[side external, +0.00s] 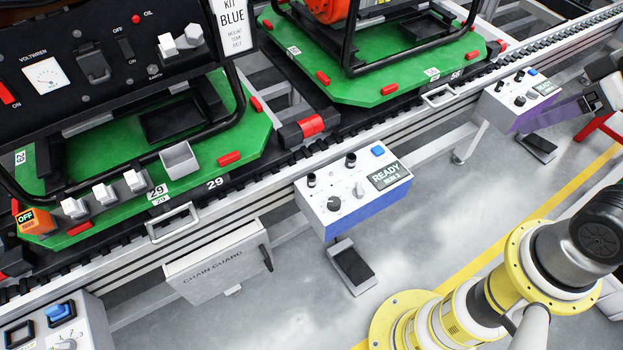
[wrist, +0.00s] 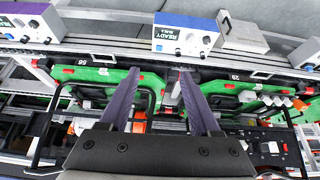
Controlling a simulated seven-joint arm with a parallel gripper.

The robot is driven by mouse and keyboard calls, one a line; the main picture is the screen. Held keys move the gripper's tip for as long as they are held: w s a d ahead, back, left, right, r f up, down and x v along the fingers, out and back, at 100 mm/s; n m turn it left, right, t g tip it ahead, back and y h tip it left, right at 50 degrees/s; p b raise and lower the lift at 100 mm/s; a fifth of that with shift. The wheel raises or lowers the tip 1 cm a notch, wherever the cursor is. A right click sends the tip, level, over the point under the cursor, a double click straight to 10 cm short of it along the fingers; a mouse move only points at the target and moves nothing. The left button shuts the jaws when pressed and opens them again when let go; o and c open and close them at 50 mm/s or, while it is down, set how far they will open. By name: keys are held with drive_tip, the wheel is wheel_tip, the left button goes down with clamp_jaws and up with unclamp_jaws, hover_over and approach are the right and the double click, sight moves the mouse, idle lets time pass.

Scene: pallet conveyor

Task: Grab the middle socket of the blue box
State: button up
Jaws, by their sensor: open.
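Three small pale sockets stand in a row on the front edge of the left green pallet in the side view; the middle socket (side external: 104,193) sits between the other two. A control box with a blue front (side external: 350,197), with knobs and a READY label, stands in front of the conveyor; it also shows upside down in the wrist view (wrist: 185,34). My gripper (side external: 548,112) is at the right edge of the side view, far from the sockets. In the wrist view my gripper (wrist: 158,73) has its two purple fingers apart, with nothing held between them.
The left green pallet (side external: 232,140) carries a black framed panel with a KIT BLUE card. Another green pallet (side external: 380,92) stands to its right. The conveyor rail (side external: 345,135), an orange OFF block (side external: 37,221) and a grey open cup (side external: 180,158) are near the sockets.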

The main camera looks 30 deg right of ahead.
drive_tip(key=w+a+r+n, duration=0.2)
drive_tip(key=w+r+n, duration=0.55)
drive_tip(key=w, duration=0.35)
drive_tip(key=n+g, duration=0.6)
drive_tip(key=n, duration=0.4)
hover_over(311, 177)
wheel_tip(311, 177, down, 31)
drive_tip(key=f, duration=0.4)
drive_tip(key=s+f, duration=0.1)
drive_tip(key=f, duration=0.1)
drive_tip(key=shift+f, duration=0.25)
drive_tip(key=shift+a+f, duration=0.2)
drive_tip(key=shift+f, duration=2.75)
